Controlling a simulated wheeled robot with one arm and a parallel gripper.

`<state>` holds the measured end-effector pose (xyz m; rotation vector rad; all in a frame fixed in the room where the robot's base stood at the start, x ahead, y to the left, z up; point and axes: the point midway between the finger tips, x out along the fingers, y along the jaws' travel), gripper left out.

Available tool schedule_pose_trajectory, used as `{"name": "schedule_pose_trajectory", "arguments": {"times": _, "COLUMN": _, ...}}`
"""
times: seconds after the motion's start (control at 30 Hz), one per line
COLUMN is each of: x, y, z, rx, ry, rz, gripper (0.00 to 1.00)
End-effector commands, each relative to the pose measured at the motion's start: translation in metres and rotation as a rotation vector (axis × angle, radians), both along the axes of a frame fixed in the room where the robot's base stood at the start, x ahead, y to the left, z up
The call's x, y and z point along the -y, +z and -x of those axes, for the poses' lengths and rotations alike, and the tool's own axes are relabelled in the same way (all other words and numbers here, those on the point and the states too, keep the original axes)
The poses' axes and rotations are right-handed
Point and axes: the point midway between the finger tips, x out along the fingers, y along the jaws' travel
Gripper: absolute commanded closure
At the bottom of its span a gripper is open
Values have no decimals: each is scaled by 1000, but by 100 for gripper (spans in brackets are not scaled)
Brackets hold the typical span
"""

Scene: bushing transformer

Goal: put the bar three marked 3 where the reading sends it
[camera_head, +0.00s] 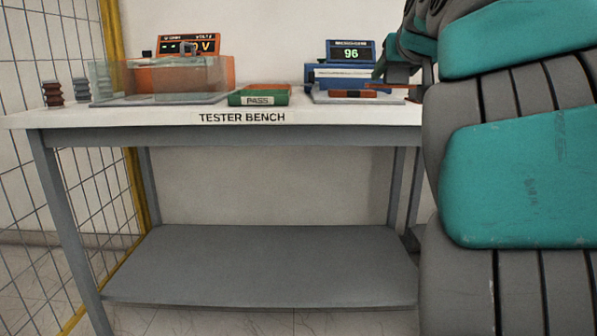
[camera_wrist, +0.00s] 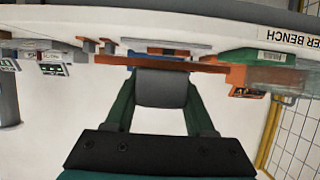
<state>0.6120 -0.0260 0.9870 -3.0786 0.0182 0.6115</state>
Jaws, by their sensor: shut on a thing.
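My gripper (camera_wrist: 158,64) is shut on a long copper-coloured bar (camera_wrist: 178,65), which lies crosswise over the fingertips in the wrist view. In the head view a thin copper strip that looks like this bar (camera_head: 400,87) shows under my arm at the right end of the bench. The mark on the bar cannot be read. The blue meter (camera_head: 350,52) at the back right shows 96 in green. A green tray labelled PASS (camera_head: 258,97) stands at the middle of the bench front. My fingers are largely hidden in the head view.
The white bench (camera_head: 60,118) is labelled TESTER BENCH. A flat holder with a brown block (camera_head: 348,93) lies before the blue meter. A clear-walled box (camera_head: 155,84) and an orange volt meter (camera_head: 188,46) stand left. Stacked ribbed pieces (camera_head: 52,92) stand at the far left.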

Motion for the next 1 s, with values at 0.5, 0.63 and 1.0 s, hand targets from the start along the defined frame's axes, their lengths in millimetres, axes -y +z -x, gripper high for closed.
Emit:
{"name": "schedule_pose_trajectory", "arguments": {"times": 0.5, "x": -7, "y": -78, "z": -8, "rx": -7, "ry": -49, "rz": -1, "gripper": 100}}
{"name": "schedule_pose_trajectory", "arguments": {"times": 0.63, "x": -9, "y": -116, "z": -13, "rx": -7, "ry": -76, "rz": -2, "gripper": 100}}
{"name": "schedule_pose_trajectory", "arguments": {"times": 1.0, "x": -19, "y": -255, "z": -30, "rx": -11, "ry": -168, "rz": 5, "gripper": 100}}
